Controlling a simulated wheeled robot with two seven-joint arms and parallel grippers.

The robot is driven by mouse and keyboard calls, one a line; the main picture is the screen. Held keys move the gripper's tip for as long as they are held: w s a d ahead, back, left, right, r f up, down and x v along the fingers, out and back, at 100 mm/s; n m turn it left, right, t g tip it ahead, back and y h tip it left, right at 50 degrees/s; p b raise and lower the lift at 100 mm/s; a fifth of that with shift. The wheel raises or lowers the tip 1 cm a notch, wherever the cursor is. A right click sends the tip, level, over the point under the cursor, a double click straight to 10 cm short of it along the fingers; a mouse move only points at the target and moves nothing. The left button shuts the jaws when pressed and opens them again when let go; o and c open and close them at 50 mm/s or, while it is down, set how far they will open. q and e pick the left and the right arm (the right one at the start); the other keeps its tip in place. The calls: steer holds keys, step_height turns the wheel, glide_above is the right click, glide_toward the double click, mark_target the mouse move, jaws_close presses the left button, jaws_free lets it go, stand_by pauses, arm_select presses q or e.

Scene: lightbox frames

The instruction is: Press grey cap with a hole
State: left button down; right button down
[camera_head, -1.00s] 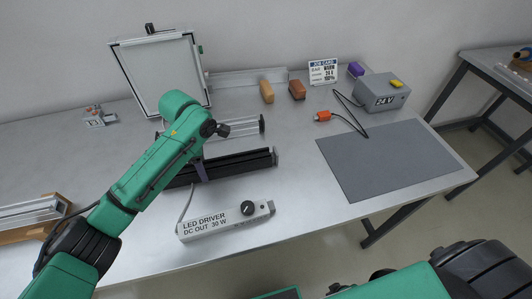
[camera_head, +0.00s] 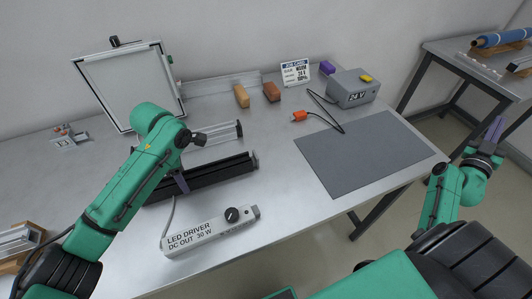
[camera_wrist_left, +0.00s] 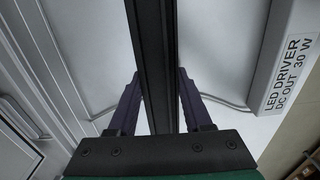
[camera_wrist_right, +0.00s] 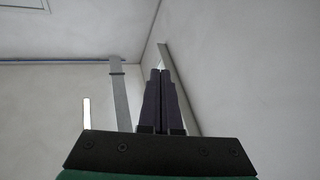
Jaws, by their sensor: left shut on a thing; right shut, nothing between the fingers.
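A long black bar (camera_head: 215,180) lies on the table in front of a silver rail (camera_head: 222,133). My left gripper (camera_head: 182,182) is shut on the black bar, with one finger on each side of it in the left wrist view (camera_wrist_left: 158,95). A small end piece (camera_head: 255,160) shows at the bar's right end; I cannot tell whether it has a hole. Small grey and orange parts (camera_head: 70,138) sit at the far left, too small to identify as caps. My right gripper (camera_head: 495,132) is shut and empty, raised beyond the table's right edge.
The LED driver (camera_head: 210,231) with a black knob lies in front of the bar. A framed panel (camera_head: 122,85) stands behind.

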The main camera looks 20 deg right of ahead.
arm_select(q)
steer(key=shift+s, duration=0.1)
arm_select(e)
steer(key=w+a+r+n+t+y, duration=0.15)
steer(key=w+a+t+y, duration=0.35)
steer(key=w, duration=0.5)
steer(key=w+a+r+n+t+y, duration=0.1)
steer(key=w+a+n+t+y, duration=0.1)
steer(key=w+a+y, duration=0.65)
steer(key=w+a+f+n+y, duration=0.1)
steer(key=w+a+n+y, duration=0.2)
steer(key=w+a+y, duration=0.5)
steer(key=w+a+f+n+g+y, duration=0.1)
steer(key=a+g+y, duration=0.15)
steer(key=a, duration=0.55)
steer(key=w+a+f+n+g+y, duration=0.1)
steer(key=a+f+g, duration=0.15)
steer(key=a, duration=0.55)
steer(key=s+a+f+n+g+y, duration=0.1)
steer(key=s+a+f+n+g, duration=0.1)
steer(key=s+a+g, duration=0.5)
steer(key=a+f, duration=0.1)
steer(key=a, duration=0.3)
steer(key=shift+s, duration=0.3)
steer(key=shift+n, duration=0.25)
